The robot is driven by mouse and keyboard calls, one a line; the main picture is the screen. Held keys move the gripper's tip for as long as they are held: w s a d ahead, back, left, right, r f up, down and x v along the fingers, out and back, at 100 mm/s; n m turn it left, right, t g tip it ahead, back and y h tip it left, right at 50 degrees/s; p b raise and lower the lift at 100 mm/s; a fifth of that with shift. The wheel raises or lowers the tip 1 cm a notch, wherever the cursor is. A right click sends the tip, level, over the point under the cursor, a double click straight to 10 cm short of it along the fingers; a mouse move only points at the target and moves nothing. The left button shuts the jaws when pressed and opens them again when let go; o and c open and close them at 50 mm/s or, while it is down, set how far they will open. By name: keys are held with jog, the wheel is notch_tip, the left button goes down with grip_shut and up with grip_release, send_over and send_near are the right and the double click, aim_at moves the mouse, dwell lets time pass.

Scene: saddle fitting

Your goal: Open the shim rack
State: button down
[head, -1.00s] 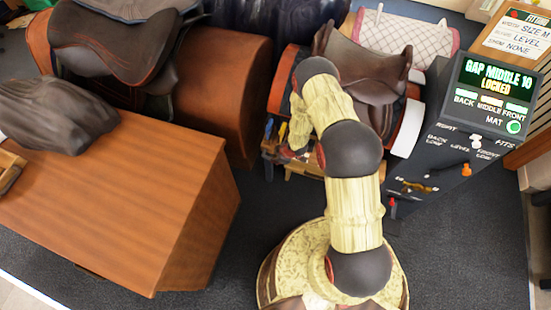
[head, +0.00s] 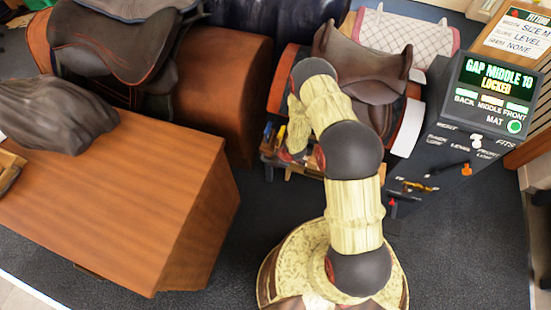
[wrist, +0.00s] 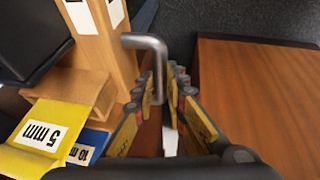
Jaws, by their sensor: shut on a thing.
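The shim rack (wrist: 110,50) is a light wooden frame at the left of the wrist view. A yellow shim marked 5 mm (wrist: 45,135) and a blue shim marked 10 mm (wrist: 85,147) lie at its lower left. A bent grey metal handle (wrist: 147,42) stands out from the rack. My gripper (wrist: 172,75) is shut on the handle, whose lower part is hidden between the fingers. In the head view the shim rack (head: 278,160) shows low beside the brown saddle, partly covered by my arm. The fingertips cannot be made out there.
A wooden bench (head: 130,200) stands to the left, and its top (wrist: 250,95) fills the right of the wrist view. A saddle on a stand (head: 365,60) is behind my arm. A dark console (head: 470,130) reads "GAP MIDDLE 10 LOCKED". Dark floor (head: 460,240) is free at lower right.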

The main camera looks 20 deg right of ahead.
jog(key=s+a, duration=0.6)
jog(key=s, duration=0.2)
jog(key=shift+s+a, duration=0.15)
jog(key=shift+s, duration=0.1)
jog(key=c, duration=1.8)
grip_release()
jog(key=v, duration=1.2)
